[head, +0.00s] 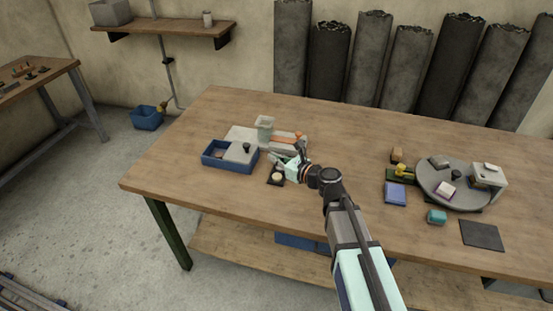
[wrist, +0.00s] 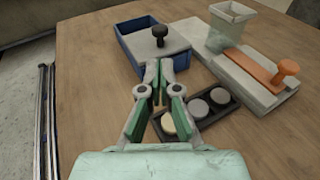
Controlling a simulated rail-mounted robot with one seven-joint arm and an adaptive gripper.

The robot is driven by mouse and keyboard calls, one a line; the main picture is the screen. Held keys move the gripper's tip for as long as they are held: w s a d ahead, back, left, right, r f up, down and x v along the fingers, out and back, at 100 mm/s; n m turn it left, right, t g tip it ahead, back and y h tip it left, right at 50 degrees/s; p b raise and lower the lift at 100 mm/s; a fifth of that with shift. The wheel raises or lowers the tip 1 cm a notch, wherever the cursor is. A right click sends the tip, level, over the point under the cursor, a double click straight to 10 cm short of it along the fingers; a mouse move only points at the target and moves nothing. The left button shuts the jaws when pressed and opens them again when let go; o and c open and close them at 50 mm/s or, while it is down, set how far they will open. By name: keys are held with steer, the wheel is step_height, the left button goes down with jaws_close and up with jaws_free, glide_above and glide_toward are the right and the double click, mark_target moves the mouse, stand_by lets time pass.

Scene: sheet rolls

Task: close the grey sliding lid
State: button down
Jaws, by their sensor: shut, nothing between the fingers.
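The grey sliding lid (head: 242,151) lies on the right part of a blue box (head: 217,164) on the table, with the box's left part open. A black knob (head: 247,148) stands up from the lid. In the wrist view, the lid (wrist: 149,47) and its black knob (wrist: 160,33) are just beyond my fingertips, and the open part of the blue box (wrist: 131,26) is further off. My gripper (head: 276,163) is to the right of the box, shut and empty. In the wrist view, the fingertips of my gripper (wrist: 160,66) come together short of the knob.
A black tray (wrist: 236,110) with round discs lies close below my gripper. Behind it stands a pale block (wrist: 258,92) with an orange knobbed slide (wrist: 265,70) and a grey-green hopper (wrist: 230,22). A round turntable (head: 440,184) is far right. Table left of the box is clear.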

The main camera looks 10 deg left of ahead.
mark_target(249, 146)
steer(key=p+x, duration=0.1)
steer(key=x, duration=0.9)
steer(key=shift+w+a+f+p, duration=0.1)
steer(key=shift+a+p, duration=0.15)
steer(key=shift+p, duration=0.1)
